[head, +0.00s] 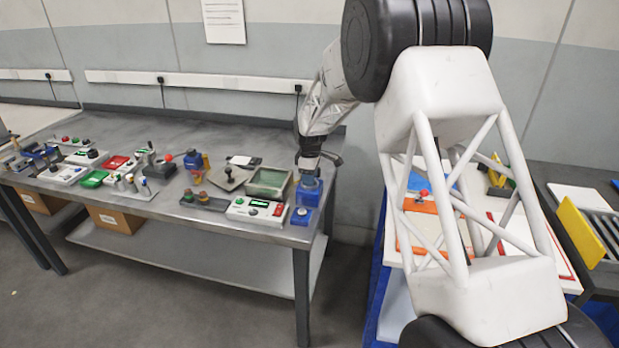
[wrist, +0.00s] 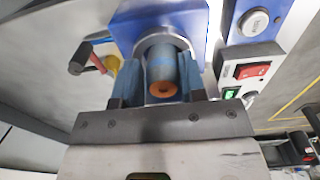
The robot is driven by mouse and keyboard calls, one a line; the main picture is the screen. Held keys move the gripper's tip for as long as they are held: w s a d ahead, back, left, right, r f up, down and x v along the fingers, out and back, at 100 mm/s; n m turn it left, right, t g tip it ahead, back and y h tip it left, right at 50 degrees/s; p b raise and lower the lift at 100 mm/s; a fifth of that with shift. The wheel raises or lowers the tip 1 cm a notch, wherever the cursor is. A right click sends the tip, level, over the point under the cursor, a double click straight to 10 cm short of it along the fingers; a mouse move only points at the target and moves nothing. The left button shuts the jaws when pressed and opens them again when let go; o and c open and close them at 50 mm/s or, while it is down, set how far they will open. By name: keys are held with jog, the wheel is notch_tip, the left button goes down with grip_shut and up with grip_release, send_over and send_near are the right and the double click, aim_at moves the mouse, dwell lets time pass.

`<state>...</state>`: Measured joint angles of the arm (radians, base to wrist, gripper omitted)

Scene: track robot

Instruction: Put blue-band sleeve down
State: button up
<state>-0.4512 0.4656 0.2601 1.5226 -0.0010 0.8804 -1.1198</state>
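The blue-band sleeve (wrist: 161,62) is a blue-grey cylinder with an orange-brown end, seen in the wrist view. My gripper (wrist: 162,72) has a blue finger on either side of it, and the fingers appear closed on it. The sleeve's far end lies at a pale round collar on a blue block (wrist: 125,22); I cannot tell how far it is seated. In the head view my gripper (head: 309,172) points down over the blue block (head: 308,195) at the bench's right end. The sleeve is hard to make out there.
The grey bench (head: 215,221) carries a white box with red and green buttons (head: 256,210), a blue button box (head: 301,216) and a green-grey tray (head: 268,182) close to my gripper. More switches and levers fill its left. A second station with an orange panel (head: 420,234) stands right.

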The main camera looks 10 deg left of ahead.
jog(key=o, duration=0.3)
jog(key=shift+s+f, duration=0.3)
jog(key=shift+f, duration=0.6)
jog(key=shift+s+f, duration=0.1)
jog(key=shift+f, duration=0.05)
jog(key=shift+r, duration=0.45)
jog(key=shift+c, duration=0.4)
jog(key=shift+o, duration=0.5)
notch_tip(320, 180, up, 13)
jog(key=shift+w+f, duration=0.2)
jog(key=shift+w, duration=0.05)
jog(key=shift+r, duration=0.4)
